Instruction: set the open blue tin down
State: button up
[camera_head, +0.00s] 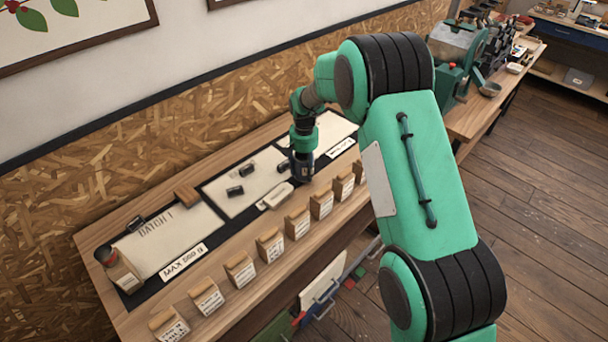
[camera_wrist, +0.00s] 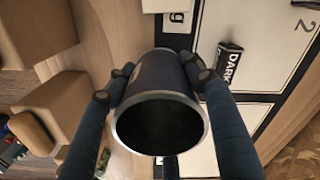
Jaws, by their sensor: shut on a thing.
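The open blue tin (camera_wrist: 158,76) fills the middle of the wrist view, with its round metal rim facing the camera and a dark inside. My gripper (camera_wrist: 160,84) is shut on it, one dark blue finger on each side of the tin's wall. In the head view my gripper (camera_head: 302,164) is low over the bench, near the row of paper bags. There the tin is small and dark and hard to tell from the fingers. Whether its base touches the bench is hidden.
Several paper bags (camera_head: 270,245) line the bench's front edge. A pale mat marked BATCH 1 (camera_head: 165,240) lies at left, beside a jar (camera_head: 118,268). A black block marked DARK (camera_wrist: 231,62) lies near the tin.

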jog(key=shift+f, duration=1.3)
jog(key=shift+f, duration=0.15)
jog(key=o, duration=1.2)
notch_tip(320, 180, up, 12)
jog(key=shift+r+p, duration=0.15)
jog(key=shift+p, duration=0.8)
